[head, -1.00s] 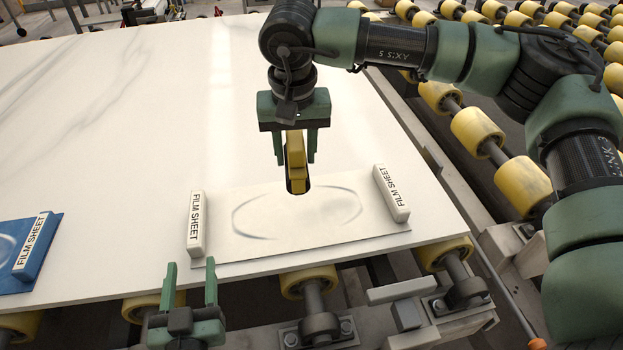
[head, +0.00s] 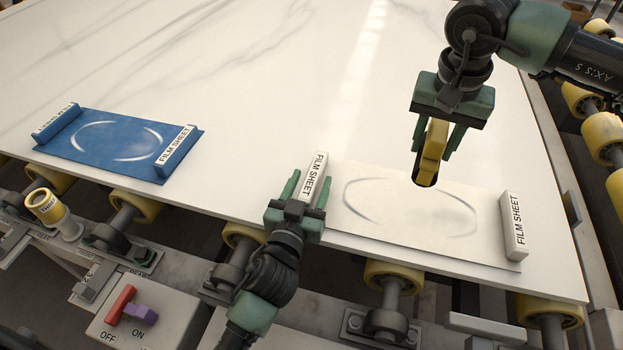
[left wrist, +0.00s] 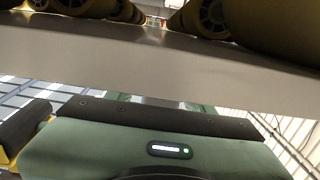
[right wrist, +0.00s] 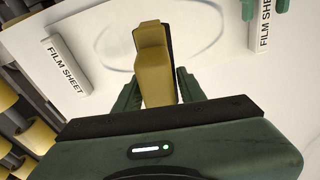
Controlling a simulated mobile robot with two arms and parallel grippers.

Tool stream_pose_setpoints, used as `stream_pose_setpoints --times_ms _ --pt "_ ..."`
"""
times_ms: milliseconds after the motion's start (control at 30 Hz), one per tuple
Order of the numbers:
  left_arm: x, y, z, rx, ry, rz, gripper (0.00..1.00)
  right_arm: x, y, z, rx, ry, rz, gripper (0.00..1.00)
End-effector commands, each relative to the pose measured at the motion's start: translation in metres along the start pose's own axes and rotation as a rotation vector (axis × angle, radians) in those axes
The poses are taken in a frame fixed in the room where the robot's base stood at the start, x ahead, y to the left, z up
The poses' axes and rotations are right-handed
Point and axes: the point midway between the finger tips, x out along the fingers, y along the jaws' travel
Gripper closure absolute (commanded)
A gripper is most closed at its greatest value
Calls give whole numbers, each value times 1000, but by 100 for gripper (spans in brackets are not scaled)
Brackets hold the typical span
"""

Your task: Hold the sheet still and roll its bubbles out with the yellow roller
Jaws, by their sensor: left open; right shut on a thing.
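The pale film sheet (head: 410,215) lies near the slab's front edge with a curved bubble outline on it. A white "FILM SHEET" bar (head: 317,168) stands at its left end and another white bar (head: 513,225) at its right end. My left gripper (head: 308,190) is open, its fingers on either side of the left bar's near end; contact cannot be told. My right gripper (head: 452,130) is shut on the yellow roller (head: 433,152), whose dark lower end is at the sheet's far edge. The roller (right wrist: 154,70) also shows between the fingers in the right wrist view.
A blue sheet (head: 105,145) with two end bars lies on the slab (head: 250,100) at left. Below the front edge are conveyor rollers, a yellow cup-like part (head: 45,207) and an ON/OFF switch box (head: 130,315). The slab's far middle is clear.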

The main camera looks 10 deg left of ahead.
Motion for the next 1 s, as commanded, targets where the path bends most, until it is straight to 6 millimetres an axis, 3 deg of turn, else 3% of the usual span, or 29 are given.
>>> stream_pose_setpoints --times_ms 133,433,600,633,700,733,800,1000 --pt "10 0 0 1 0 0 47 -1 0 0 0 1 -1 92" --pt "11 0 0 0 0 -1 47 -1 0 0 0 1 -1 92" --pt "11 0 0 0 0 0 95 -1 0 0 0 1 -1 92" --pt "11 0 0 0 0 0 100 -1 0 0 0 1 -1 92" --pt "11 0 0 0 0 0 100 -1 0 0 0 1 -1 92" --pt "11 0 0 0 0 0 79 -1 0 0 0 1 -1 92" --pt "11 0 0 0 0 0 98 -1 0 0 0 1 -1 92" --pt "11 0 0 0 0 -1 100 -1 0 0 0 1 -1 92"
